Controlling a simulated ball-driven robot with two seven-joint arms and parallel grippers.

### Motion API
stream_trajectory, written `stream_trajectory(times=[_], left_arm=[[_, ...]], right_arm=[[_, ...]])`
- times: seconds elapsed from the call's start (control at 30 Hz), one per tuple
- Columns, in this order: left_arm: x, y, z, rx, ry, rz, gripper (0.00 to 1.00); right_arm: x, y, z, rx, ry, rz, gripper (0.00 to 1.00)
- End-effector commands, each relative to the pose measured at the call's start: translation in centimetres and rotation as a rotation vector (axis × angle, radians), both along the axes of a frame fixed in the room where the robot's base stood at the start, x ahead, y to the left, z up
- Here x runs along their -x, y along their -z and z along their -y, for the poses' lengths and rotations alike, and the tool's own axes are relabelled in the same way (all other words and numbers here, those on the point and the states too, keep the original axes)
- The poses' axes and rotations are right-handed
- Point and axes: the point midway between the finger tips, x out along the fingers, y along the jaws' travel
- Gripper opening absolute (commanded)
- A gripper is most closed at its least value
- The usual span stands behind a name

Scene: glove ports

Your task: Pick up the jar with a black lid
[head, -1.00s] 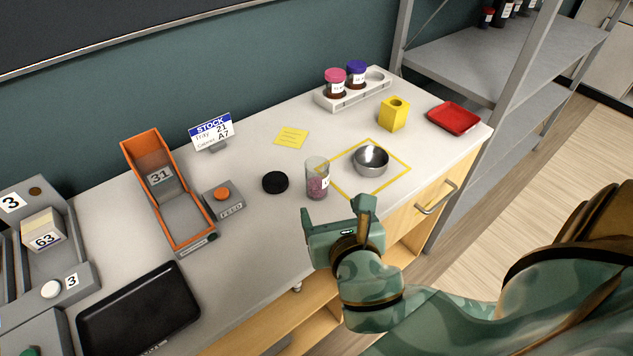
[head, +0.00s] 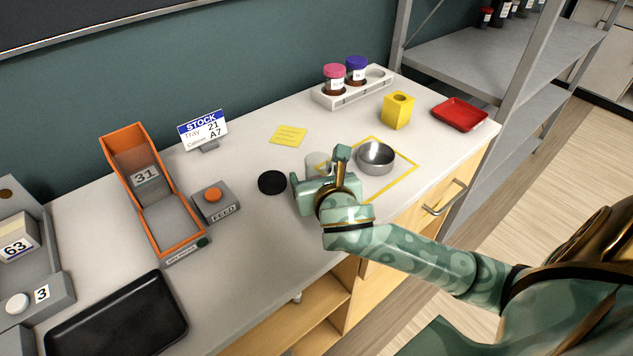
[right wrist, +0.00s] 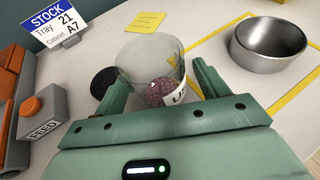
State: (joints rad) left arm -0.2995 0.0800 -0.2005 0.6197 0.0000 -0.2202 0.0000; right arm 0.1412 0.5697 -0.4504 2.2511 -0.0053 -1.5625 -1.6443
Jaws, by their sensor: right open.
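An uncapped clear glass jar (head: 317,160) with pinkish contents and a white label stands upright on the bench. In the head view my right gripper hides most of it; the right wrist view shows the jar (right wrist: 150,62) more fully. A black lid (head: 272,182) lies flat on the bench to its left, off the jar; it also shows in the right wrist view (right wrist: 102,80). My right gripper (head: 318,168) is open, its fingers on either side of the near part of the jar. I cannot tell whether either finger touches the glass. My left gripper is out of view.
A steel bowl (head: 376,157) stands right of the jar inside a yellow outline. A white rack (head: 352,93) holds jars with pink and purple lids. A yellow block (head: 397,110), red tray (head: 459,115), feed button box (head: 215,203) and orange chute (head: 140,150) stand around.

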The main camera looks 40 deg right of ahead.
Motion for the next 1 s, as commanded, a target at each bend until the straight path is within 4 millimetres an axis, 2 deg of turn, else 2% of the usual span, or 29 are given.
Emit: stream_trajectory(times=[0.1, 0.13, 0.3, 0.67, 0.77, 0.9, 1.0], left_arm=[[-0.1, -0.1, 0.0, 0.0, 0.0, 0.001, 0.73], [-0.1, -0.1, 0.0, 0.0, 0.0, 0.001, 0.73], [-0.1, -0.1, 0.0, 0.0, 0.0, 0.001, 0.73], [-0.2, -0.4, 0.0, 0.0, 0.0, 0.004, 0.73], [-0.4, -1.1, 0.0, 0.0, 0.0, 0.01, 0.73], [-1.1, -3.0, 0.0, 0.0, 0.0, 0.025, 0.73], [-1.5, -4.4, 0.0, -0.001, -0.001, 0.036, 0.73]], right_arm=[[0.0, -0.1, 0.0, 0.0, 0.0, 0.001, 0.73], [0.0, -0.1, 0.0, 0.0, 0.0, 0.001, 0.7], [0.0, -0.1, 0.0, 0.0, 0.0, 0.0, 0.23], [0.1, -0.5, 0.0, 0.0, 0.0, 0.002, 0.22], [0.1, -1.6, 0.0, 0.0, 0.002, 0.004, 0.22], [0.1, -4.3, 0.0, -0.002, 0.002, 0.008, 0.22], [2.0, -6.4, -0.4, -0.002, 0.0, 0.006, 0.22]])
